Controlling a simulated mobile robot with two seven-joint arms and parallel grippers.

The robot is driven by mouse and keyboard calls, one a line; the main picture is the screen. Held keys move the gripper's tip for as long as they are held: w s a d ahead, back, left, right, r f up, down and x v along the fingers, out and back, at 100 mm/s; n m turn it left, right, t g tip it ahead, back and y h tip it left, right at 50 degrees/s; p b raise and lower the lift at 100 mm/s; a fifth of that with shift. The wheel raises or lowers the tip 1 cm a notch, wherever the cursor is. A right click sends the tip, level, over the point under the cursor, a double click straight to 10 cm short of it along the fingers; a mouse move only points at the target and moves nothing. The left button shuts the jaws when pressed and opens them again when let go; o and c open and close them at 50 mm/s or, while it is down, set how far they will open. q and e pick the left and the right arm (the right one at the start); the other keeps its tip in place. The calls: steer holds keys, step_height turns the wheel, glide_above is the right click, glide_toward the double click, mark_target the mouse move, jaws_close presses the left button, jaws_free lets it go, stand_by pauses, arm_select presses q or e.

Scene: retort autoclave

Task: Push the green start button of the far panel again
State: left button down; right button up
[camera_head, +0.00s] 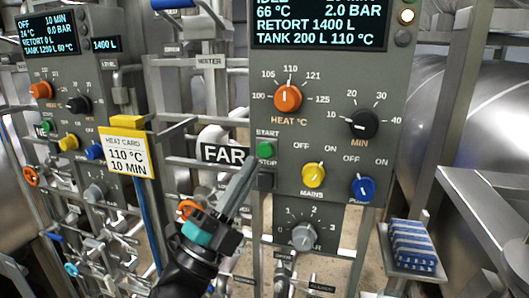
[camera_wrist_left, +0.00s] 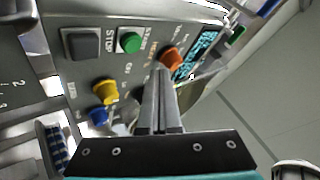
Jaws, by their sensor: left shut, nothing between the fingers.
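My right gripper is not in view.
The far panel has an orange heat knob (camera_head: 288,98), black minutes knob (camera_head: 363,124), yellow mains knob (camera_head: 313,175) and blue knob (camera_head: 362,188). Its display (camera_head: 320,22) reads 66 °C, 2.0 BAR. A heat card (camera_head: 127,160), another panel (camera_head: 75,95), pipes and a cloth tray (camera_head: 437,268) surround it.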

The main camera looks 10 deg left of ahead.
mark_target(265, 145)
arm_select(q)
steer(key=shift+w, duration=1.75)
steer(key=shift+w, duration=0.1)
stand_by(0.6)
steer(key=shift+w+b, duration=0.3)
steer(key=shift+w, duration=0.65)
stand_by(0.9)
steer(key=shift+s, duration=1.1)
steer(key=shift+s+p, duration=0.5)
steer(key=shift+s, duration=2)
